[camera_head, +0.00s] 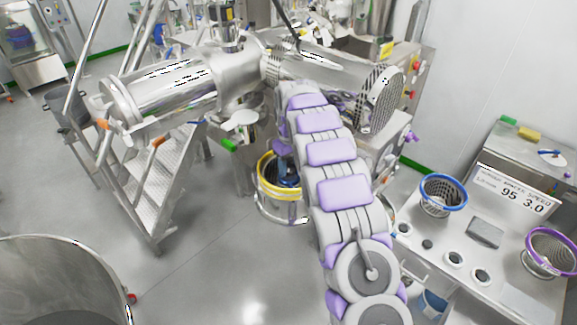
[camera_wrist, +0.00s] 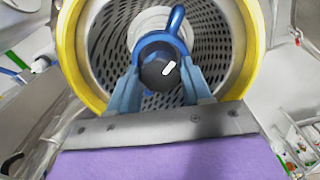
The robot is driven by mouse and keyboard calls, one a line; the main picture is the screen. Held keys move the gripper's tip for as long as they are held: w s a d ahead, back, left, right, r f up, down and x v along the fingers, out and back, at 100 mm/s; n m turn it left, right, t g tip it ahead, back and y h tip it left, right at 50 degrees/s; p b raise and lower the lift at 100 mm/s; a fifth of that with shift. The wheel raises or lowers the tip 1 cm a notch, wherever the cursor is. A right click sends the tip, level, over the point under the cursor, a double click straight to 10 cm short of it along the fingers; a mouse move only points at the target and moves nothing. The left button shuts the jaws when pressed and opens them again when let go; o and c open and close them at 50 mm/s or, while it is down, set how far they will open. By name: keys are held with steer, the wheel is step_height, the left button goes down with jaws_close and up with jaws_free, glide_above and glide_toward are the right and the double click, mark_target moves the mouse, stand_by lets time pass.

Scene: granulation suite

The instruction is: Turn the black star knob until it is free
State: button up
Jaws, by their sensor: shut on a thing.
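In the wrist view, the black knob (camera_wrist: 158,71) shows face-on with a short white mark on it. It sits in front of a perforated metal basket or screen (camera_wrist: 105,45) with a yellow rim (camera_wrist: 72,50). The blue fingers of my gripper (camera_wrist: 160,84) are shut on the knob from both sides. A curved blue piece (camera_wrist: 177,20) rises above the knob; I cannot tell what it joins. The knob's star lobes are not clear. In the head view, the yellow-rimmed vessel (camera_head: 264,189) stands below the steel machine, and my arm hides much of it.
A steel bench (camera_head: 515,298) at right holds a blue-rimmed basket (camera_head: 443,194), a purple-rimmed basket (camera_head: 551,252) and a display sign (camera_head: 513,190). Metal steps (camera_head: 160,185) stand at left, and a large steel drum (camera_head: 55,285) at lower left. The floor between is clear.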

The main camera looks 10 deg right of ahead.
mark_target(290, 167)
steer(key=n, duration=0.5)
steer(key=shift+w+d+r, duration=0.15)
steer(key=shift+r, duration=0.05)
stand_by(0.5)
steer(key=o, duration=1.1)
steer(key=shift+f, duration=0.15)
steer(key=shift+c, duration=0.2)
step_height(290, 167, up, 17)
steer(key=p, duration=0.6)
